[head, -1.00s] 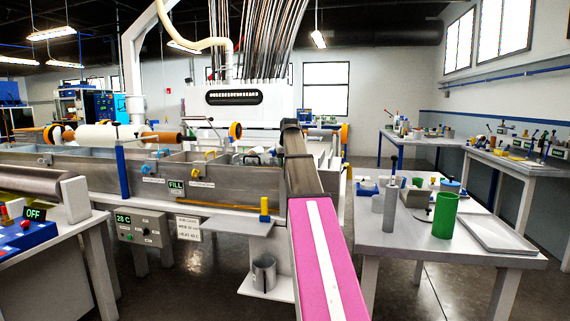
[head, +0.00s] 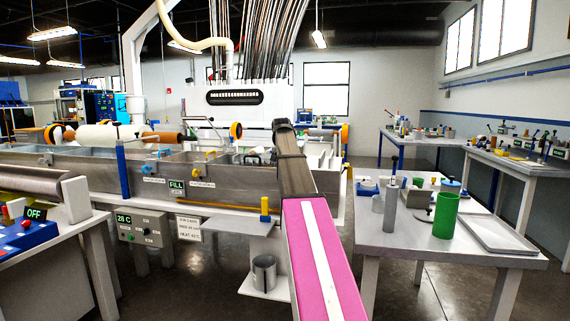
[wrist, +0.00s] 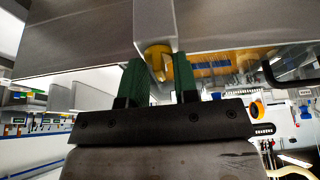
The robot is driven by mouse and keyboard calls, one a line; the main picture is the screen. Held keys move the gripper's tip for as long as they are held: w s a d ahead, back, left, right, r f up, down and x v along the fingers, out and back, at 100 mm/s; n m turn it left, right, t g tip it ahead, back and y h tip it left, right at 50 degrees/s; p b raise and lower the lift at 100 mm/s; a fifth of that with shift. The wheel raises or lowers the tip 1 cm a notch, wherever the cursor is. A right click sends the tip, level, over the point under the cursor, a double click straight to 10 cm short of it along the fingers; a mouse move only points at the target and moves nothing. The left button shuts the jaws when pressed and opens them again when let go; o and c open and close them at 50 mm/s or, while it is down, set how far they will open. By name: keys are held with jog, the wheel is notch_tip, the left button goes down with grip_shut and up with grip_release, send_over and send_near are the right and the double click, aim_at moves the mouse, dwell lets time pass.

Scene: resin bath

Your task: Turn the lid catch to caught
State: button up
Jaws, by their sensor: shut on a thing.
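In the wrist view my gripper (wrist: 160,85) has its two green fingers on either side of a yellow piece (wrist: 157,62), which looks to be the lid catch. The fingers are shut on it. The yellow piece sits at the end of a grey metal bar or housing (wrist: 154,22), and its far part is hidden. Whether it stands at caught cannot be read. In the head view my arm reaches to the back of the long metal bath (head: 235,180), and its links hide the gripper and the catch.
A table (head: 400,238) with a green cylinder (head: 445,215), a grey cylinder (head: 391,210) and a tray (head: 495,235) stands right of my arm. A control box (head: 140,229) and a small shelf (head: 236,224) are on the bath's near side. Floor shows between bath and table.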

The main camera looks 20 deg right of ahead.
jog(key=o, duration=0.6)
jog(key=v, duration=1)
jog(key=shift+a+r, duration=0.1)
jog(key=shift+r, duration=0.3)
